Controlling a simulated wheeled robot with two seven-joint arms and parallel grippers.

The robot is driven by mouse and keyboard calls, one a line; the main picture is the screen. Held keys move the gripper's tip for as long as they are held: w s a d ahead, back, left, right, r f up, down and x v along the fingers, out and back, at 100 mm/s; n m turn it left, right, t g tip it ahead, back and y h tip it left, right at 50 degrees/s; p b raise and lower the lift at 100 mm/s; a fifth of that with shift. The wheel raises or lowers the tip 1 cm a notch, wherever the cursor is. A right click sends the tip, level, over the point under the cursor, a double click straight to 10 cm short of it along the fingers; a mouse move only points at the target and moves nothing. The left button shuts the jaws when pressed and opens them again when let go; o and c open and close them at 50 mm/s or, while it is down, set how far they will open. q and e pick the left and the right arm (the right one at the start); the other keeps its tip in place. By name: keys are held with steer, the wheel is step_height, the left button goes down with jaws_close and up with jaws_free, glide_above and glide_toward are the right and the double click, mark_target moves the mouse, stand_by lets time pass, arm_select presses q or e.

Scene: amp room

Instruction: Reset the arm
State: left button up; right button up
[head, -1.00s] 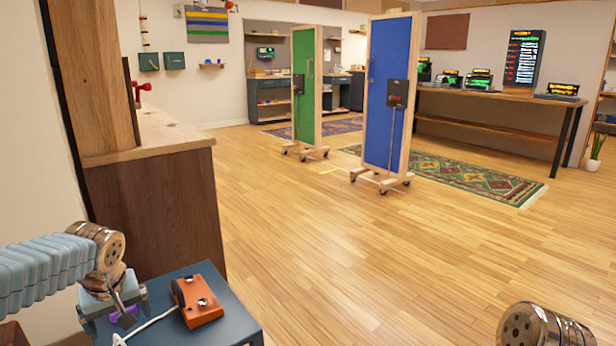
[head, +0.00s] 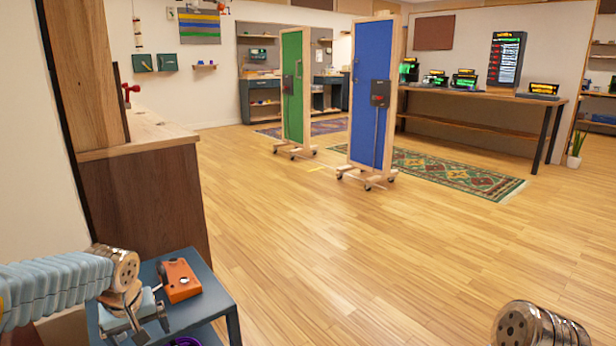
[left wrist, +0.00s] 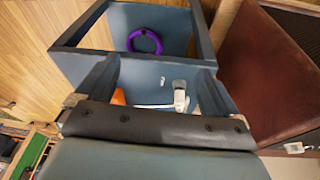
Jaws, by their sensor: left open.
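My left gripper (head: 148,322) is open over the near end of the small blue cart (head: 207,300) at lower left, with nothing between its fingers. Its two fingers also show in the left wrist view (left wrist: 155,88). A purple ring (left wrist: 145,41) lies in the cart's open lower part, apart from the fingers; its edge shows at the bottom of the head view (head: 186,341). My right arm shows only as a metal wrist joint at lower right; its gripper is out of the frame.
An orange pedal box (head: 180,281) sits on the cart top, right beside my left gripper. A white plug (left wrist: 180,96) lies near it. A wooden counter (head: 140,195) stands close behind. Green (head: 293,85) and blue (head: 370,100) wheeled panels stand farther off. The middle floor is clear.

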arm_select(q)
steer(key=s+d+f+m+g+h+p, duration=0.15)
steer(key=d+f+m+h+p, duration=0.3)
steer(key=d+f, duration=1)
steer(key=s+d+f+p, duration=0.2)
steer(key=s+d+f, duration=0.2)
steer(key=s, duration=0.3)
steer(key=s+d+f+p, duration=0.2)
steer(key=s+d+f, duration=0.3)
steer(key=s, duration=0.2)
steer(key=shift+d+h+p, duration=0.2)
steer(key=shift+h+p, duration=0.15)
steer(key=shift+h, duration=0.1)
steer(key=shift+f+g, duration=0.1)
steer(key=shift+g, duration=0.15)
